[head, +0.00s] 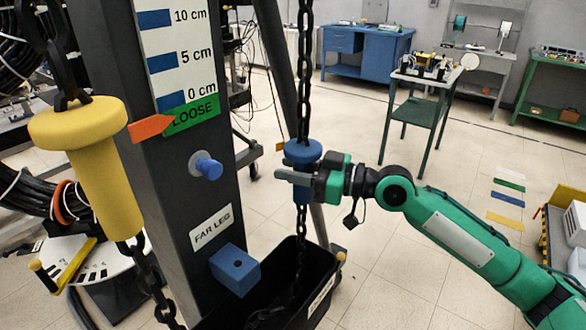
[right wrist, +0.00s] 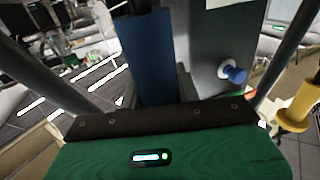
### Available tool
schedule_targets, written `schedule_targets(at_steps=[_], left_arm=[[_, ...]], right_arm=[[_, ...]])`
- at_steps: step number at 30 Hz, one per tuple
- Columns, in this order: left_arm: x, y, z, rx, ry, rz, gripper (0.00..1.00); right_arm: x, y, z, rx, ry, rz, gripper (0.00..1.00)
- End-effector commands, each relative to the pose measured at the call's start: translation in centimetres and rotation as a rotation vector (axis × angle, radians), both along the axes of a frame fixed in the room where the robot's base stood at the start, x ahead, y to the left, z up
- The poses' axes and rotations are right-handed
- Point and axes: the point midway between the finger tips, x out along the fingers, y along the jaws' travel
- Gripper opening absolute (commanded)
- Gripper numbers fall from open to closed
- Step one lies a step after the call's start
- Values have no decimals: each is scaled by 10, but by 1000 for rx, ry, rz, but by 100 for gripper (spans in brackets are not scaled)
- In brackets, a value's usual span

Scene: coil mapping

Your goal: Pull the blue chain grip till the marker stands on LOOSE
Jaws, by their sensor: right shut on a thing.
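The blue chain grip (head: 301,152) hangs on a dark chain to the right of the dark post. My right gripper (head: 296,176) is shut on it from the right. The grip also shows as a blue upright shape in the right wrist view (right wrist: 147,60). The orange marker (head: 150,127) is on the post's scale (head: 175,45), its tip at the green LOOSE band (head: 194,115), just below the 0 cm line. My fingers hide part of the grip. My left gripper is not in view.
A yellow chain grip (head: 95,165) hangs at the left; it also shows in the right wrist view (right wrist: 300,105). A blue knob (head: 208,168) and a blue block (head: 234,270) stick out of the post (head: 165,215). A black bin (head: 322,262) stands below the chain.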

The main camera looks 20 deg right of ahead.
Motion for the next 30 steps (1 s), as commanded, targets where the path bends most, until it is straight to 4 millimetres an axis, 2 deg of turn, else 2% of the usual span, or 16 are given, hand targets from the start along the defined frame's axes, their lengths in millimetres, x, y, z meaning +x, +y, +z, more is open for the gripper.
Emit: schedule_targets(at_steps=[1, 14, 15, 18, 26, 30], left_arm=[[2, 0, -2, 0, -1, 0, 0], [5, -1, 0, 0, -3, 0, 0], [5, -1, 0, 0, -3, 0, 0], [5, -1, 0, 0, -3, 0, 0], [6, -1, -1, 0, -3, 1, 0], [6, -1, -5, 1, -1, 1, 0]], right_arm=[[0, 0, -6, -4, 4, 1, 0], [0, 0, -6, -4, 5, 1, 0], [0, 0, -6, -4, 5, 2, 39], [0, 0, -6, -3, 4, 1, 55], [0, 0, -5, -2, 3, 0, 55], [-4, -7, -7, -1, 3, -1, 55]])
